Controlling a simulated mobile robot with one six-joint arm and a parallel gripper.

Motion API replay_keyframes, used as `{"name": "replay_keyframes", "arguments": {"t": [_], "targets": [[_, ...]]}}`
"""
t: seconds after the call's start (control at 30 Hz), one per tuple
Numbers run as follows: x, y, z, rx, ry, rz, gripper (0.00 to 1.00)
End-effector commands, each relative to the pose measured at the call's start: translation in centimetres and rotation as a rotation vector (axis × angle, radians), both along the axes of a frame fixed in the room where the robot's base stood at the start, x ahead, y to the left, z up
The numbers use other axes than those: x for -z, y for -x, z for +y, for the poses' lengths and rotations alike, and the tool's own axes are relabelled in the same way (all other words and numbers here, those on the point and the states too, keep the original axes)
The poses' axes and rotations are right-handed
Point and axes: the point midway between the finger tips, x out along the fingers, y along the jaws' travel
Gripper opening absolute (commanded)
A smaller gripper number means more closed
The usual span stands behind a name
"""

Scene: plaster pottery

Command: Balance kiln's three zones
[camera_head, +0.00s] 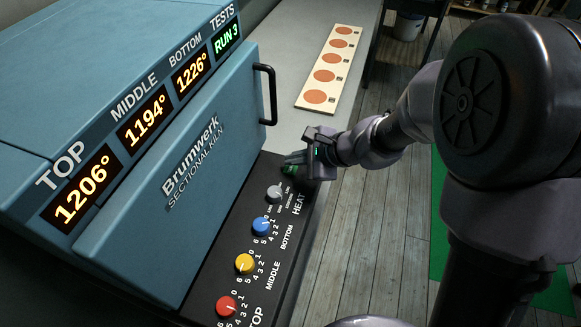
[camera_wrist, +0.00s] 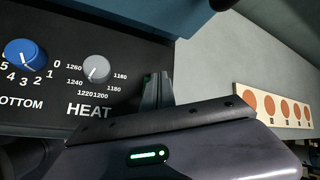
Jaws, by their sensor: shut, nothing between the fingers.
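The blue-grey kiln (camera_head: 60,100) fills the left of the head view. Its displays read TOP 1206° (camera_head: 82,187), MIDDLE 1194° (camera_head: 145,119), BOTTOM 1226° (camera_head: 191,71) and TESTS RUN 3 (camera_head: 227,36). On its black panel are the red TOP knob (camera_head: 226,305), yellow MIDDLE knob (camera_head: 244,263), blue BOTTOM knob (camera_head: 261,226) and grey HEAT knob (camera_head: 275,193). The wrist view shows the blue knob (camera_wrist: 24,53) and grey knob (camera_wrist: 96,68); exact settings are hard to read. My gripper (camera_head: 291,166) is shut and empty at the panel's far end, beyond the HEAT knob, covering what lies there.
A black handle (camera_head: 268,95) sticks out from the kiln's front near my gripper. A pale board (camera_head: 312,99) with several terracotta discs lies on the grey counter behind. Wooden floor (camera_head: 375,240) is open right of the panel. A white bucket (camera_head: 407,25) stands at the back.

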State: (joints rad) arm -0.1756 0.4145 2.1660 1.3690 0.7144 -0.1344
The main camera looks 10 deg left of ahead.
Motion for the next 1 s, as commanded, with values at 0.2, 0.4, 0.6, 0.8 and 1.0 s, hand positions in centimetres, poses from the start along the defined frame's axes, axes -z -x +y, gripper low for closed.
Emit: {"name": "replay_keyframes", "arguments": {"t": [0.2, 0.4, 0.6, 0.8, 1.0], "targets": [[0.1, 0.0, 0.0, 0.000, 0.000, 0.000, 0.00], [0.8, 0.0, 0.0, 0.000, 0.000, 0.000, 0.00], [0.9, 0.0, 0.0, 0.000, 0.000, 0.000, 0.00], [0.9, 0.0, 0.0, 0.000, 0.000, 0.000, 0.00], [1.0, 0.0, 0.0, 0.000, 0.000, 0.000, 0.00]]}}
